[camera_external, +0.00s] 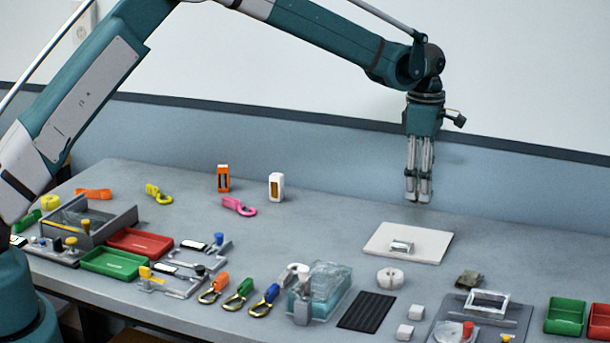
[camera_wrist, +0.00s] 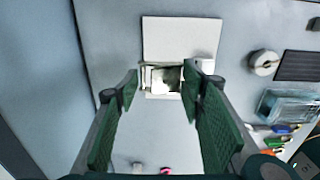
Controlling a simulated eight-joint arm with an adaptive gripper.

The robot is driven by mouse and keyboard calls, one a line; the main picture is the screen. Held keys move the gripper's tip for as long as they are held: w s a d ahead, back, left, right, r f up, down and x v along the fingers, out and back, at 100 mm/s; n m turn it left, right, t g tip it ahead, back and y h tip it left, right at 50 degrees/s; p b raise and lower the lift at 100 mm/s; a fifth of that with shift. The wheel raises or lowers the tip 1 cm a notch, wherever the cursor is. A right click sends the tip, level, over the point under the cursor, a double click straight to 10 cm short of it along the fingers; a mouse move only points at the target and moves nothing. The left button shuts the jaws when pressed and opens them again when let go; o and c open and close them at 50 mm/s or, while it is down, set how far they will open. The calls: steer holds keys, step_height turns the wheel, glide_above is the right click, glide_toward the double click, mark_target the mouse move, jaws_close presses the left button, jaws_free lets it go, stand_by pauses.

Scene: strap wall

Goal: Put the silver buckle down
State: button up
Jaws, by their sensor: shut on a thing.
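In the wrist view a pale, silvery frame-like piece, the silver buckle (camera_wrist: 163,80), sits between the tips of my gripper (camera_wrist: 160,79). My gripper is shut on it. In the external view my gripper (camera_external: 418,198) points straight down, well above the table at the back. The buckle is too small to make out there. A white pad (camera_external: 432,249) lies flat below and in front of the gripper. A small silver block-like piece (camera_external: 401,246) rests on this pad. In the wrist view the pad (camera_wrist: 180,38) lies behind the buckle and is partly covered by it.
In front of the pad stand a white roll (camera_external: 390,277), a black ribbed mat (camera_external: 367,310) and a clear bin (camera_external: 326,288). A grey tray with a silver frame (camera_external: 488,301) is at right. Clips and red and green trays fill the left. The table left of the pad is clear.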

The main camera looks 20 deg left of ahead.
glide_above(419, 234)
steer(key=shift+f, duration=2.65)
steer(key=shift+f, duration=0.1)
steer(key=shift+f, duration=1.75)
steer(key=shift+f, duration=0.15)
steer(key=o, duration=0.9)
step_height(419, 234, up, 12)
steer(key=shift+r, duration=0.15)
